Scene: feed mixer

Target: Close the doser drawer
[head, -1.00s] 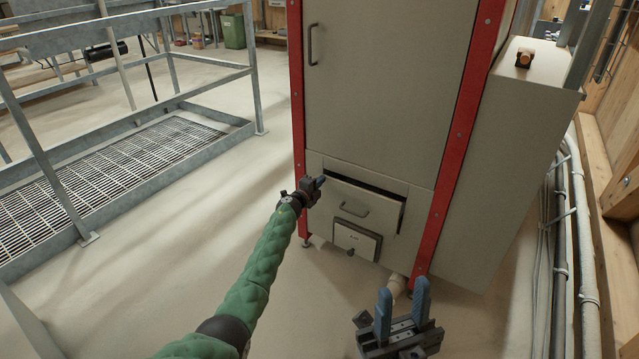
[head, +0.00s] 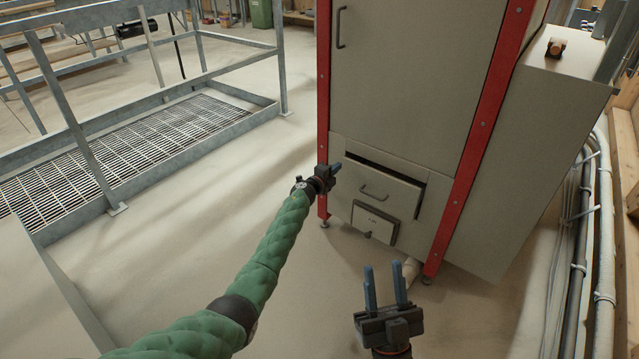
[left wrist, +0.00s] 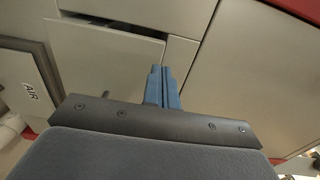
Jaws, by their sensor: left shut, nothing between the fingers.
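The doser drawer (head: 384,187) is a beige front with a bar handle, low in the beige cabinet with red posts. It stands partly pulled out, with a dark gap along its top edge. In the left wrist view the drawer (left wrist: 110,55) shows its dark gap too. My left gripper (head: 337,168) is shut and empty, at the left side of the drawer; I cannot tell whether it touches. In the left wrist view its blue fingertips (left wrist: 161,72) are together, to the right of the drawer's edge. My right gripper (head: 386,275) is open and empty, in front of the cabinet.
A smaller panel with a knob (head: 374,222) sits below the drawer. A metal railing with a grated platform (head: 150,135) stands at the left. Pipes (head: 605,230) run along the right wall.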

